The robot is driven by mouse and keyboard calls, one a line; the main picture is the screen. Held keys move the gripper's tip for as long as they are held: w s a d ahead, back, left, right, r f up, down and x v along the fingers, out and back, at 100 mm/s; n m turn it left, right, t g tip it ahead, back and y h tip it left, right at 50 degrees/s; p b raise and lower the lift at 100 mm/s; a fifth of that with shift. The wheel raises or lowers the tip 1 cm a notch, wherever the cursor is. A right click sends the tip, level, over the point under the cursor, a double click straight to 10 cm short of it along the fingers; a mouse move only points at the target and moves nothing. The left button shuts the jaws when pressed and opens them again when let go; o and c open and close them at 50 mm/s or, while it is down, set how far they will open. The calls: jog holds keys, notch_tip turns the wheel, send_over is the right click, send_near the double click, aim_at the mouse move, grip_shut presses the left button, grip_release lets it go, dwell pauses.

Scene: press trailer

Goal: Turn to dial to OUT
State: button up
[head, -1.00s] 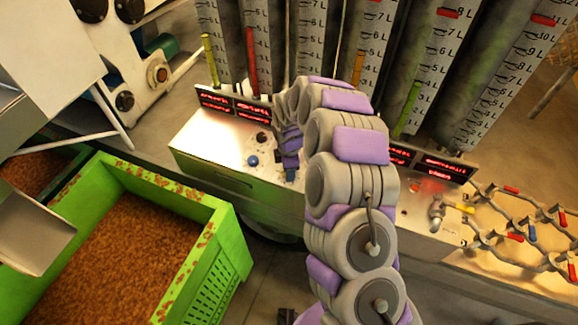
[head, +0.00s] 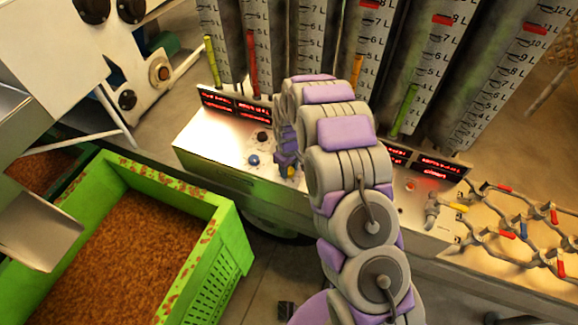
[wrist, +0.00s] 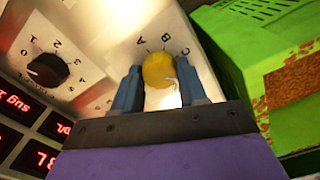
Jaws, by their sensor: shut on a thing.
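A round yellow dial (wrist: 159,71) stands on the pale metal panel in the wrist view, with the letters A, B and C printed around it. My gripper (wrist: 163,88) has one blue finger on each side of the dial and is shut on it. In the head view the yellow dial (head: 291,171) shows as a small patch beside my gripper (head: 287,163), which is mostly covered by my arm. I cannot read an OUT mark in either view.
A black numbered dial (wrist: 47,70) and a blue knob (head: 253,160) sit nearby on the panel. Red digital displays (head: 234,105) and tall marked tubes stand behind. A green crate (head: 232,245) of brown granules is at front left. Pipework (head: 520,225) is at right.

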jog(key=m, duration=0.2)
jog(key=m+p, duration=0.1)
jog(key=m, duration=0.1)
jog(key=shift+w+r+m, duration=0.15)
jog(key=shift+m, duration=0.15)
jog(key=m, duration=0.4)
dwell(0.5)
jog(key=o, duration=1.1)
jog(key=shift+a, duration=0.1)
jog(key=shift+c, duration=0.2)
notch_tip(320, 180, up, 17)
jog(key=p, duration=0.1)
